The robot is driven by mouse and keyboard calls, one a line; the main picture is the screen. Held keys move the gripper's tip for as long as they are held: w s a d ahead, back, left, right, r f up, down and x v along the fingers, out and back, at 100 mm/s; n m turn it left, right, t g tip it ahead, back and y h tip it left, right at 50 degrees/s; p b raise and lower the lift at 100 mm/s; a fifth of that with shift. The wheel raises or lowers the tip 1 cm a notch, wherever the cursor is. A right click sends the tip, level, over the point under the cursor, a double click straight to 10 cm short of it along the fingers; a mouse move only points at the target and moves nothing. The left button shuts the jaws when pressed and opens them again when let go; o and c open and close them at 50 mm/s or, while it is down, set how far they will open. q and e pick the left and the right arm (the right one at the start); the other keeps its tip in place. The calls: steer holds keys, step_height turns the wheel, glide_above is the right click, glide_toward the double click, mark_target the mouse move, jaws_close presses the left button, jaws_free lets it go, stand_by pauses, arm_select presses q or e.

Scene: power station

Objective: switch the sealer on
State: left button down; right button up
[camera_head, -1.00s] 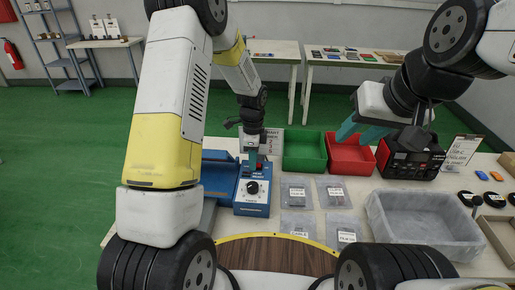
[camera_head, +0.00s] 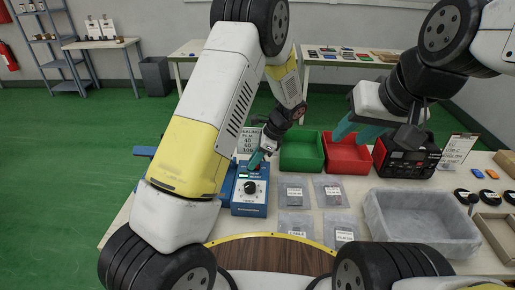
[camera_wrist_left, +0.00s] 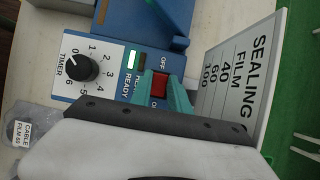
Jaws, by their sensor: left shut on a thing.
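The sealer (camera_head: 249,197) is a blue box with a black timer knob, standing on the table left of centre. In the left wrist view its red rocker switch (camera_wrist_left: 160,86) sits between OFF and ON marks. The READY lamp (camera_wrist_left: 132,60) glows green; the lamp beside it is dark. The timer knob (camera_wrist_left: 79,68) points near 0. My left gripper (camera_head: 257,160) is at the top of the sealer, its teal fingers closed around the red switch, partly hiding it. My right gripper (camera_head: 358,132) is open and empty, above the table near the red bin.
A sealing film sign (camera_wrist_left: 240,75) stands close beside the left gripper. Green (camera_head: 301,152) and red (camera_head: 347,155) bins and a black-and-red device (camera_head: 405,158) stand behind. Bagged parts (camera_head: 293,193) and a translucent tray (camera_head: 420,222) lie to the right.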

arm_select(q)
steer(key=c, duration=1.2)
jaws_free()
steer(key=shift+c, duration=0.2)
steer(key=v, duration=0.7)
steer(key=shift+d+r, duration=0.2)
steer(key=shift+r, duration=0.15)
steer(key=shift+r, duration=0.1)
step_height(320, 180, up, 9)
steer(key=n+h, duration=0.3)
steer(key=n, duration=0.1)
glide_above(264, 168)
steer(key=s+a, duration=0.4)
steer(key=s+a+r+n+t+h, duration=0.2)
steer(key=s+a+r+n, duration=0.1)
steer(key=s+r+n, duration=0.3)
steer(key=s+a+r+n+t+h, duration=0.1)
steer(key=s+r+n+t, duration=0.1)
steer(key=s, duration=0.5)
steer(key=s+a+r+n+t+h, duration=0.1)
steer(key=s+a+r+n+t, duration=0.1)
steer(key=s+r+n, duration=0.2)
steer(key=s+n, duration=0.1)
steer(key=s, duration=0.2)
steer(key=shift+s+a+r+h, duration=0.15)
steer(key=shift+s+r+h, duration=0.15)
steer(key=shift+s+r, duration=0.05)
